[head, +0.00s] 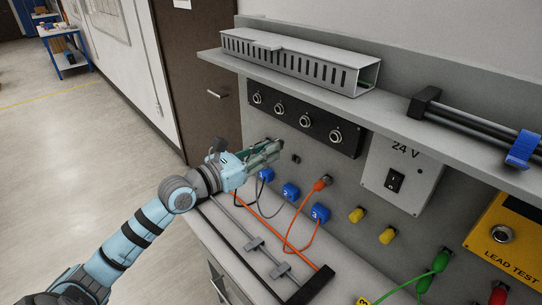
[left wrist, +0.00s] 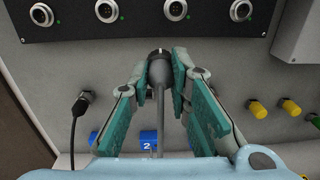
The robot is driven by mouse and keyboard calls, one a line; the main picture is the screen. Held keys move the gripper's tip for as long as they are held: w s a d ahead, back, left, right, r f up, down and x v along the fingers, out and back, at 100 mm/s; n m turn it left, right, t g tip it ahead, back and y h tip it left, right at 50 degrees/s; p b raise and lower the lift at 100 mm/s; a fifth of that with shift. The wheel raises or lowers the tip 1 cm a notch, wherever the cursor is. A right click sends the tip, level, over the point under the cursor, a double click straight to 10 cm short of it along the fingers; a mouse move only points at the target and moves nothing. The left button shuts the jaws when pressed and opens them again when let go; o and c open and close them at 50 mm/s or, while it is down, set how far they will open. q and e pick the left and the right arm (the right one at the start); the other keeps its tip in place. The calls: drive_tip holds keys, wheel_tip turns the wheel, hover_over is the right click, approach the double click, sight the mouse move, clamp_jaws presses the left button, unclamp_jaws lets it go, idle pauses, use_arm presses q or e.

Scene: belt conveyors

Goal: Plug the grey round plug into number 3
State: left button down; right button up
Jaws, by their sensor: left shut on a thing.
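My left gripper (head: 268,152) is in front of the grey wall panel, below the black socket strip (head: 304,120). In the left wrist view, its green-padded fingers (left wrist: 165,70) are shut on the grey round plug (left wrist: 157,72), whose grey cable hangs down between them. The plug's dark front end faces the panel, below the strip and apart from it. The strip has several round sockets; one socket (left wrist: 175,9) is just above and slightly right of the plug. I cannot read numbers on the sockets. The plug is mostly hidden in the head view. My right gripper is not in view.
Blue numbered blocks (head: 290,191) stand below, one marked 2 (left wrist: 147,142). An orange plug (head: 321,184) and yellow plugs (head: 357,215) are on the panel. A black plug (left wrist: 82,102) is at the left. A shelf with a slotted duct (head: 296,62) overhangs the strip.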

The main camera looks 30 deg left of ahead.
use_arm(q)
wheel_tip(320, 180, up, 5)
drive_tip(key=s+d, duration=0.2)
drive_tip(key=b+x, duration=0.1)
drive_tip(key=x, duration=0.4)
drive_tip(key=shift+a+b, duration=0.1)
drive_tip(key=shift+b, duration=0.2)
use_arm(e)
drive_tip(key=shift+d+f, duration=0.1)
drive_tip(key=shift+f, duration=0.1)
use_arm(q)
drive_tip(key=shift+a, duration=0.1)
drive_tip(key=shift+w+n, duration=0.25)
drive_tip(key=shift+n, duration=0.05)
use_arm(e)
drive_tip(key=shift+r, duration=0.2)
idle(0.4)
use_arm(q)
drive_tip(key=shift+w+d, duration=0.25)
drive_tip(key=shift+w, duration=0.25)
idle(0.5)
drive_tip(key=c, duration=1.4)
unclamp_jaws()
